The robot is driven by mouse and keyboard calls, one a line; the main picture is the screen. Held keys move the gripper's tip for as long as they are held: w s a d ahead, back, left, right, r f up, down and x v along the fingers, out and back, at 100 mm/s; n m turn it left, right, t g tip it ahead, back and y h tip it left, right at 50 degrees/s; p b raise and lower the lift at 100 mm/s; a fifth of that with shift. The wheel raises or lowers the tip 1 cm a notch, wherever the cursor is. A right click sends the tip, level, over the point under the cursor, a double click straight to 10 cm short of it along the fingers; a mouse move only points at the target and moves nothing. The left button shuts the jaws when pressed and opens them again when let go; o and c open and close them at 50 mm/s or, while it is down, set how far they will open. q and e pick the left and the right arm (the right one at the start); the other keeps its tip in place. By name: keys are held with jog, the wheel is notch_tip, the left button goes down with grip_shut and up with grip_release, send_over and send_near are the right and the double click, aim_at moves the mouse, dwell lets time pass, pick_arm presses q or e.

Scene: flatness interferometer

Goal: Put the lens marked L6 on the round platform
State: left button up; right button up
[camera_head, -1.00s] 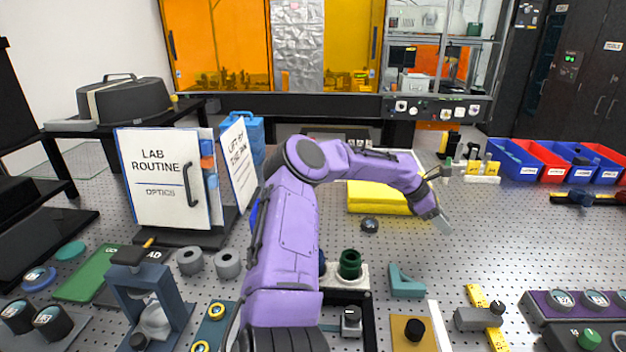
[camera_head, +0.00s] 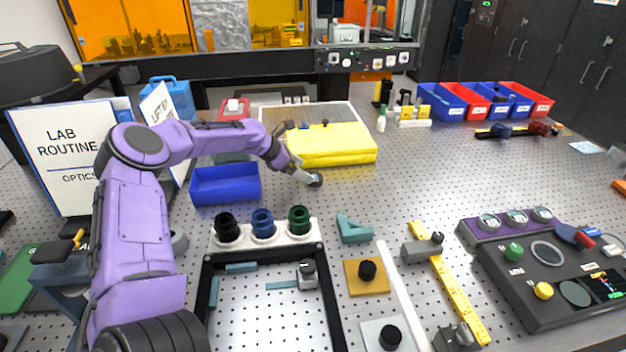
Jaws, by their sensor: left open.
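Three round lenses stand in a row on a purple rack (camera_head: 468,237) at the right: a left one (camera_head: 488,221), a middle one (camera_head: 516,216) and a right one (camera_head: 542,213). Their marks are too small to read, so I cannot tell which is L6. A black console in front of the rack carries a ringed disc (camera_head: 548,253) and a flat greenish disc (camera_head: 575,293); I cannot tell whether either is the round platform. My left gripper (camera_head: 310,178) is open, low over the table beside a small dark ball (camera_head: 317,181), far left of the lenses. My right gripper is out of view.
A yellow block (camera_head: 330,146) lies just behind my left gripper, and a blue tray (camera_head: 225,186) lies left of it. A white holder (camera_head: 281,236) with dark, blue and green rings stands in front. Colored bins (camera_head: 443,103) line the back right.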

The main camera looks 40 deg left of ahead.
pick_arm(q)
jog(key=x, duration=0.3)
jog(key=shift+w+d+f, duration=0.1)
jog(key=shift+d+f, duration=0.15)
jog(key=shift+f, duration=0.15)
jog(key=shift+w+d+f, duration=0.15)
jog(key=shift+w+f, duration=0.05)
jog(key=shift+w, duration=0.15)
jog(key=shift+s, duration=0.1)
jog(key=shift+c, duration=0.6)
jog(key=c, duration=1.1)
jog(key=shift+r, duration=0.15)
jog(key=shift+c, duration=0.2)
